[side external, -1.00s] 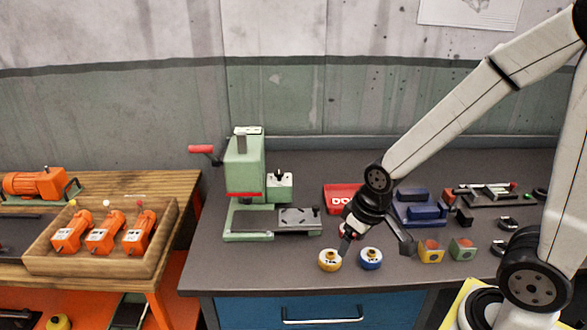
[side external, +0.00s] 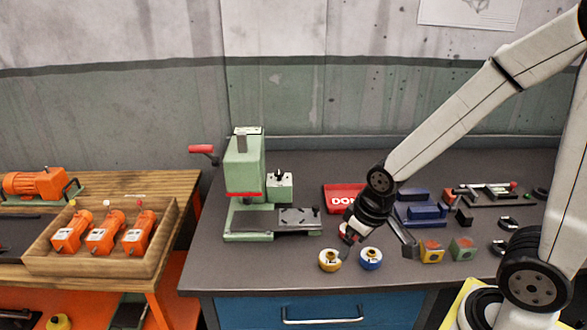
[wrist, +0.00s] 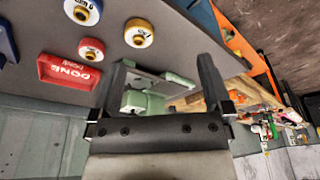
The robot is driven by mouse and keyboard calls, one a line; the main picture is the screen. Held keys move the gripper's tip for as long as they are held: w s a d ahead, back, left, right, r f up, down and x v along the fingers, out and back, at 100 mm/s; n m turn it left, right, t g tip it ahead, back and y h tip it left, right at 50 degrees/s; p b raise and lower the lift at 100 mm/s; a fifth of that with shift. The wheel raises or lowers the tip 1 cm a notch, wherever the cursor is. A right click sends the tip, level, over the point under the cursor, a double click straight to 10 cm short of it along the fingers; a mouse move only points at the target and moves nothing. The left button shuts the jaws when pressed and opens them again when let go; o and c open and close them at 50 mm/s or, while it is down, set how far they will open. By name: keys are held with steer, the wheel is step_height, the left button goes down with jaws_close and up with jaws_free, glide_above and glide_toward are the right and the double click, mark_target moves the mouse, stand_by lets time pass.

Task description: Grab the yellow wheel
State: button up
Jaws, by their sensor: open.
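The yellow wheel (side external: 330,261) stands near the front edge of the grey bench, just left of a blue wheel (side external: 371,258). In the wrist view the yellow wheel (wrist: 138,36) is beyond the fingertips at the upper middle, with the blue wheel (wrist: 82,11) to its left. My gripper (side external: 377,248) is open and empty, above the bench near both wheels. Its fingers spread wide in the wrist view (wrist: 163,62), and the yellow wheel is not between them. The exact height gap cannot be told.
A green press (side external: 243,180) stands to the left. Yellow and green blocks (side external: 431,253) sit right of the gripper. Bare bench lies left of the yellow wheel.

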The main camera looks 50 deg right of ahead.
steer(key=m+t+h, duration=0.4)
steer(key=m+t, duration=0.2)
glide_toward(331, 256)
steer(key=w+a+f, duration=0.1)
steer(key=f, duration=0.1)
steer(key=w+a+f, duration=0.2)
steer(key=shift+s+d+f+m+t+h, duration=0.1)
steer(key=shift+s+d+m+t+h, duration=0.1)
steer(key=shift+d+t+h, duration=0.15)
steer(key=shift+s+d+f+m+t+h, duration=0.1)
steer(key=shift+s+d+f+t+h, duration=0.1)
steer(key=shift+t+h, duration=0.2)
steer(key=shift+s+d+r+t+h, duration=0.35)
steer(key=shift+s+d+t+h, duration=0.3)
steer(key=shift+h, duration=0.3)
steer(key=shift+w, duration=0.1)
steer(key=shift+x, duration=1.3)
